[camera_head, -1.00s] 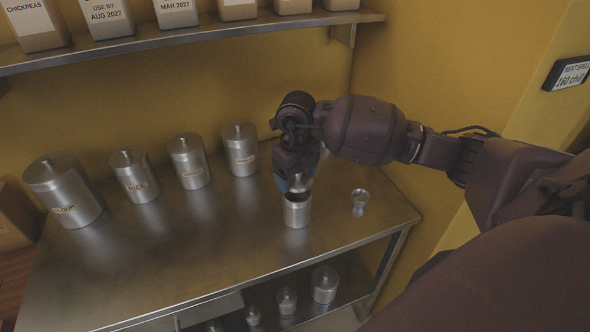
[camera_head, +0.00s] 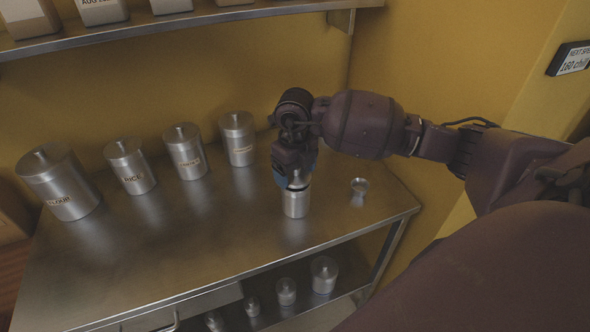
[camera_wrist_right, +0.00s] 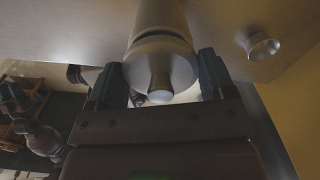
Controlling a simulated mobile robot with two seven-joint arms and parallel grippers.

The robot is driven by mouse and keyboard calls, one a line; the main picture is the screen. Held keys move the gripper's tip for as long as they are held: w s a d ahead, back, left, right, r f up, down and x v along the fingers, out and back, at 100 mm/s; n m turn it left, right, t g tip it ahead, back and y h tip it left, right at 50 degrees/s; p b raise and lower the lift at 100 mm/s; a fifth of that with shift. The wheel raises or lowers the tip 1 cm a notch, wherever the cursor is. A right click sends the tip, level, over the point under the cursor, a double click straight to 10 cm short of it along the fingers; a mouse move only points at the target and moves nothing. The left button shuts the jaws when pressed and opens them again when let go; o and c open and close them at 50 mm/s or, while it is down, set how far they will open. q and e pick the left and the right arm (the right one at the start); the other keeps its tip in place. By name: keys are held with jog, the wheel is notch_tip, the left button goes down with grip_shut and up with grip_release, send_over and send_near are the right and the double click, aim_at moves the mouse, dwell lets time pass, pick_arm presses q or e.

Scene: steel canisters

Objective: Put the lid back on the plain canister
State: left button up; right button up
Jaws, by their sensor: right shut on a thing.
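The plain canister (camera_head: 295,204) is a steel cylinder without a label, upright on the steel table near its right part. Its steel lid (camera_head: 298,183) is at the canister's mouth, with a dark line between the two; I cannot tell if it is fully seated.
A small shiny steel cup or funnel (camera_head: 358,187) stands to the right of the canister, also in the right wrist view (camera_wrist_right: 263,46). Several lidded, labelled canisters, such as the rice one (camera_head: 131,166), line the back. A shelf (camera_head: 190,24) hangs above; the front of the table is clear.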

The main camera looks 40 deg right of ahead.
pick_arm(q)
jog(key=shift+w+r, duration=0.2)
dwell(0.8)
jog(key=shift+s+f, duration=0.1)
jog(key=shift+s, duration=0.1)
pick_arm(e)
jog(key=shift+f, duration=0.15)
dwell(0.5)
dwell(0.4)
jog(key=o, duration=0.7)
pick_arm(q)
jog(key=shift+w, duration=0.15)
pick_arm(e)
jog(key=shift+o, duration=0.8)
pick_arm(q)
jog(key=shift+r, duration=0.2)
pick_arm(e)
jog(key=shift+r+p, duration=2.05)
jog(key=shift+r, duration=1.45)
pick_arm(q)
jog(key=shift+t, duration=0.3)
jog(key=r, duration=0.2)
jog(key=w+r, duration=0.1)
jog(key=r, duration=0.2)
